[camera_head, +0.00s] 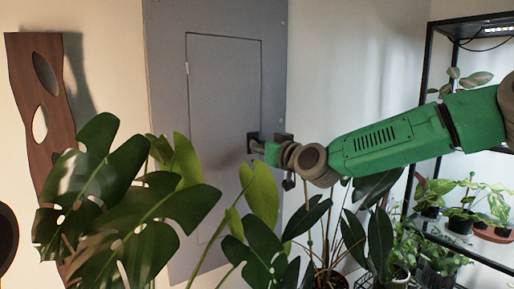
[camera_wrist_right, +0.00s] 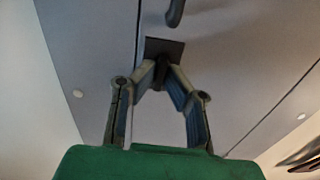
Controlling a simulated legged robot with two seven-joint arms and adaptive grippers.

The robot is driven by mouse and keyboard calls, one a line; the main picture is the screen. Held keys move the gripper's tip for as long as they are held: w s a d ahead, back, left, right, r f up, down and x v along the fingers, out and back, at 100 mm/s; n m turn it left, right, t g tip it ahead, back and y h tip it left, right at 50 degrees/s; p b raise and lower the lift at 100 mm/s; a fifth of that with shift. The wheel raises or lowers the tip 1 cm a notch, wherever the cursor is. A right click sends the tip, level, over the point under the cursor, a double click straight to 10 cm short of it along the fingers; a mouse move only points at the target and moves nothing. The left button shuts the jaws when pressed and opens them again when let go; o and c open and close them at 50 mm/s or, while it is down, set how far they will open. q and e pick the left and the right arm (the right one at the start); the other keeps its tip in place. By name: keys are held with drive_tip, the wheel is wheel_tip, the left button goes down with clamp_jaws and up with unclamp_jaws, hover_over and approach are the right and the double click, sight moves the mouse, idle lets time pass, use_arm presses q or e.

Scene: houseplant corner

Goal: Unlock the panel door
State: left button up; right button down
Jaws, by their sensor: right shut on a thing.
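The grey panel door (camera_head: 225,90) is set in a larger grey panel on the wall and looks closed. My right gripper (camera_head: 257,146) reaches in from the right, at the door's right edge. In the right wrist view, my right gripper (camera_wrist_right: 161,74) has its fingers brought together on a small dark lock piece at a dark square plate (camera_wrist_right: 160,46). The fingertips hide most of that piece, so its exact shape and turn are unclear. A dark curved handle (camera_wrist_right: 175,12) shows just beyond the plate. My left gripper is not in view.
Large monstera leaves (camera_head: 130,205) stand in front of the panel's lower left. Other potted plants (camera_head: 375,215) crowd below my right arm. A black shelf rack (camera_head: 424,110) with plants stands at right. A wavy wooden piece (camera_head: 22,85) is on the left wall.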

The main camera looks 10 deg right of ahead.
drive_tip(key=shift+d+f+m+b, duration=0.1)
drive_tip(key=shift+f+m+b, duration=0.45)
drive_tip(key=shift+m+b, duration=0.3)
drive_tip(key=m+b, duration=0.1)
drive_tip(key=m, duration=0.1)
drive_tip(key=m+b, duration=0.1)
drive_tip(key=shift+a+m, duration=0.2)
drive_tip(key=shift+m, duration=0.15)
drive_tip(key=m+b, duration=0.3)
drive_tip(key=m, duration=0.2)
drive_tip(key=shift+f, duration=0.1)
drive_tip(key=m+b, duration=0.2)
drive_tip(key=m, duration=0.1)
drive_tip(key=shift+m, duration=0.4)
drive_tip(key=shift+m+b, duration=0.65)
drive_tip(key=shift+m, duration=0.85)
drive_tip(key=c, duration=1.7)
unclamp_jaws()
drive_tip(key=shift+r, duration=0.3)
